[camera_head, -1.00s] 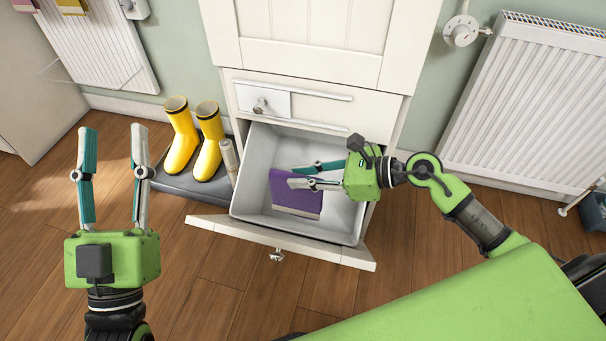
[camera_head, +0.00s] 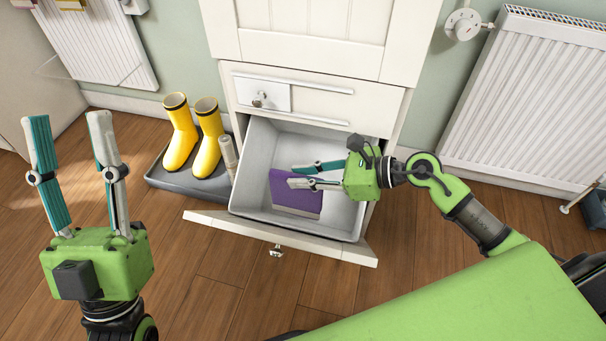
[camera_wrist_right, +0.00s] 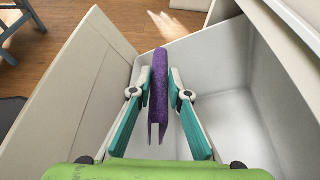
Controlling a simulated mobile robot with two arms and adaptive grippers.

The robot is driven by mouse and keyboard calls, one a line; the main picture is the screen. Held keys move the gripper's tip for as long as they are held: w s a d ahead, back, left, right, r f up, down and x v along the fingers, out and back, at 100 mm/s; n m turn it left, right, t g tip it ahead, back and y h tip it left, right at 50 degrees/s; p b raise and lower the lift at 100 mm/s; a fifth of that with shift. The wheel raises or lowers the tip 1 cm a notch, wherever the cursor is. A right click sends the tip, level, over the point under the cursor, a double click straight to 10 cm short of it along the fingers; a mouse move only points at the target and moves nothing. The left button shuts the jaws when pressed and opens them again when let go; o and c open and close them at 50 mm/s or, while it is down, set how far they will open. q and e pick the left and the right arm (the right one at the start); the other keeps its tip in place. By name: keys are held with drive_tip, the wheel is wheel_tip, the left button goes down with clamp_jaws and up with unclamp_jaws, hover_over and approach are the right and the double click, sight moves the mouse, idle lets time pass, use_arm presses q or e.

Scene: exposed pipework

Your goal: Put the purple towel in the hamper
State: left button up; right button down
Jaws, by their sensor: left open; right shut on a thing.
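The purple towel (camera_head: 296,193) is folded, with a pale band along its lower edge, inside the white bin of the pulled-out drawer (camera_head: 262,150). My right gripper (camera_head: 291,176) is shut on the towel. The right wrist view shows the towel (camera_wrist_right: 159,90) upright on edge between the two fingers of my right gripper (camera_wrist_right: 160,85). My left gripper (camera_head: 68,128) is open and empty above the floor at the left. The drawer may be the hamper; I cannot tell.
Yellow boots (camera_head: 207,150) stand on a dark tray (camera_head: 186,187) left of the drawer. The drawer front (camera_head: 310,247) juts out low. A white radiator (camera_head: 525,100) is on the right wall. The wooden floor in front is clear.

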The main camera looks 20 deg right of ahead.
idle(0.3)
drive_tip(key=c, duration=1.8)
unclamp_jaws()
drive_tip(key=shift+c, duration=0.2)
